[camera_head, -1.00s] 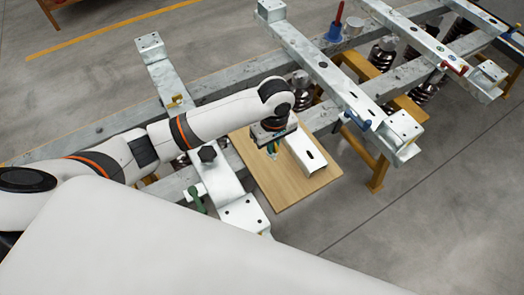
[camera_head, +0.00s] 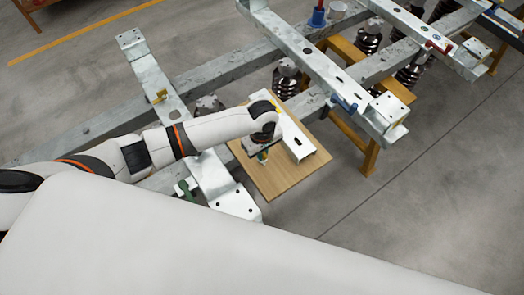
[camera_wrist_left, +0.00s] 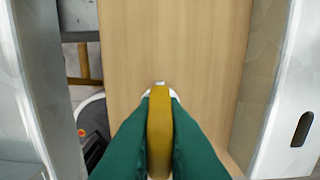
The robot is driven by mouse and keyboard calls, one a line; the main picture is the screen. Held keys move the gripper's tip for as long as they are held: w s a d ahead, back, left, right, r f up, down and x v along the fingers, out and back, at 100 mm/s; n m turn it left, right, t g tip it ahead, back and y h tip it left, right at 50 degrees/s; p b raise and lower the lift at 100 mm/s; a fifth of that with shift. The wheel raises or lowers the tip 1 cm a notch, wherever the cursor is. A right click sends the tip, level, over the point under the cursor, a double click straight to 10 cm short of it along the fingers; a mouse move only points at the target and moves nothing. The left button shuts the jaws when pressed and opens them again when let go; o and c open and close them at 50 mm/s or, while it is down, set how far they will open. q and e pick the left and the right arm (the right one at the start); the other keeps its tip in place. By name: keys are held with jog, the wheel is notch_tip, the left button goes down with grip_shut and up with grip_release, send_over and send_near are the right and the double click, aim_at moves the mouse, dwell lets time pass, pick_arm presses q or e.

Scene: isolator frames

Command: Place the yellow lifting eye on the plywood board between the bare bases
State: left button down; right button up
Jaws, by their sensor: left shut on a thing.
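My left gripper (camera_head: 263,156) is over the plywood board (camera_head: 279,188) in the head view, pointing down. In the left wrist view its green fingers (camera_wrist_left: 160,135) are shut on the yellow lifting eye (camera_wrist_left: 160,135), seen edge-on between them. The bare plywood (camera_wrist_left: 175,45) lies below it; whether the eye touches the board I cannot tell. In the head view the eye is mostly hidden by the gripper. The board lies between the galvanised crossbeam on the left (camera_head: 209,170) and the longer one on the right (camera_head: 320,68). My right gripper is not in view.
A blue clamp (camera_head: 344,102) is on the right crossbeam. The board's near part is clear.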

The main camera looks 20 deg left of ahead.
pick_arm(q)
jog(key=shift+f, duration=0.1)
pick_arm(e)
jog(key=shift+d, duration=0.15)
pick_arm(q)
jog(key=c, duration=1.5)
grip_release()
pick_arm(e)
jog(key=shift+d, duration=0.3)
pick_arm(q)
notch_tip(320, 180, up, 12)
jog(key=shift+r, duration=0.15)
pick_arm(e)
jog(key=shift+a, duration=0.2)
